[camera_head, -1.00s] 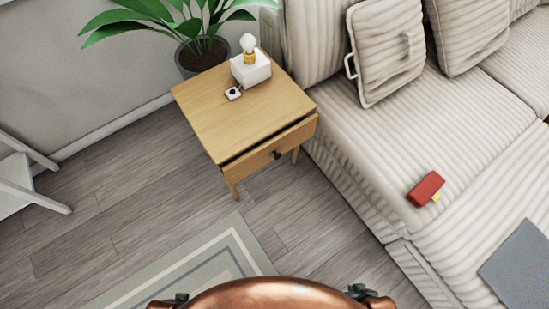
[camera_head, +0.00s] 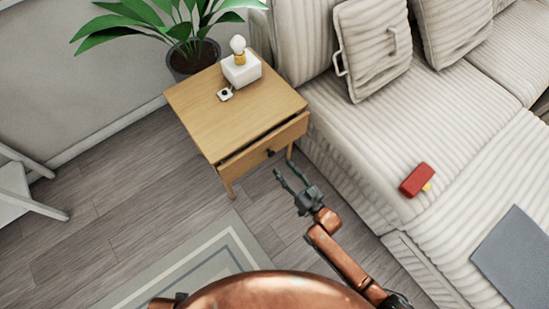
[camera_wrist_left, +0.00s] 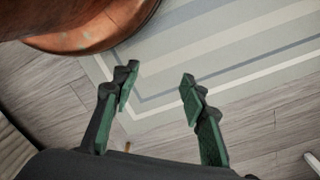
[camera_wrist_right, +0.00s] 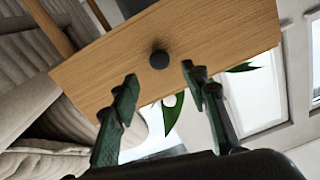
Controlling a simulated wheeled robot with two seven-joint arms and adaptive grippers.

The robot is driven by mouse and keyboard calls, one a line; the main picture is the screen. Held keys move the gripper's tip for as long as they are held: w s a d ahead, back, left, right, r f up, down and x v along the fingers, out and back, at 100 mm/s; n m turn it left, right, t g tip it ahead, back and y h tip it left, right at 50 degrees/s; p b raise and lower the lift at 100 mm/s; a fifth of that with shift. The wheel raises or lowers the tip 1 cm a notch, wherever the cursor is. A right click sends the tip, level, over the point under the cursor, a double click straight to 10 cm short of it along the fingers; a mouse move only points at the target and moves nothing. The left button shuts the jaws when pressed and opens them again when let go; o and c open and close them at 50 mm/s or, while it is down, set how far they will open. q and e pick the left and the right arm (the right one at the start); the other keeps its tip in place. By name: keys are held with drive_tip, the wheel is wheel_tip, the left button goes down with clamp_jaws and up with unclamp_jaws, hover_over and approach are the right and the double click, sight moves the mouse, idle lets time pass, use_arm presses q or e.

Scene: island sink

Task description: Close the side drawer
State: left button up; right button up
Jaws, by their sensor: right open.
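The wooden side table (camera_head: 232,105) stands beside the sofa. Its drawer (camera_head: 265,147) is pulled out, with a dark gap between the tabletop and the drawer front. My right gripper (camera_head: 282,170) is open and empty in front of the drawer, close to its dark round knob. In the right wrist view, the drawer front (camera_wrist_right: 205,42) spans the upper middle and the knob (camera_wrist_right: 159,59) appears between the fingertips; I cannot tell whether they touch. My left gripper (camera_wrist_left: 159,76) is open and empty above the floor and rug in the left wrist view. It is hidden in the head view.
A white lamp (camera_head: 241,68) and a small white item (camera_head: 225,94) sit on the tabletop. A potted plant (camera_head: 190,55) stands behind it. The sofa (camera_head: 365,145), with a red object (camera_head: 416,179) on it, borders the right. Floor and a rug (camera_head: 200,270) lie in front.

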sight(272, 156)
drive_tip(key=b+x, duration=0.1)
drive_tip(key=x, duration=0.3)
drive_tip(key=shift+w+a+f, duration=0.1)
drive_tip(key=shift+a+f, duration=0.05)
drive_tip(key=shift+f, duration=0.05)
drive_tip(key=shift+b+x, duration=0.5)
drive_tip(key=shift+x, duration=0.25)
drive_tip(key=shift+w+a+r, duration=0.15)
drive_tip(key=shift+w+a, duration=0.1)
drive_tip(key=shift+w, duration=0.05)
use_arm(q)
drive_tip(key=w+d, duration=0.1)
drive_tip(key=w+d+t, duration=0.1)
drive_tip(key=shift+w+d+f+h, duration=0.15)
drive_tip(key=shift+w+f+h, duration=0.05)
drive_tip(key=shift+w+h, duration=0.15)
use_arm(e)
clamp_jaws()
drive_tip(key=shift+s, duration=0.1)
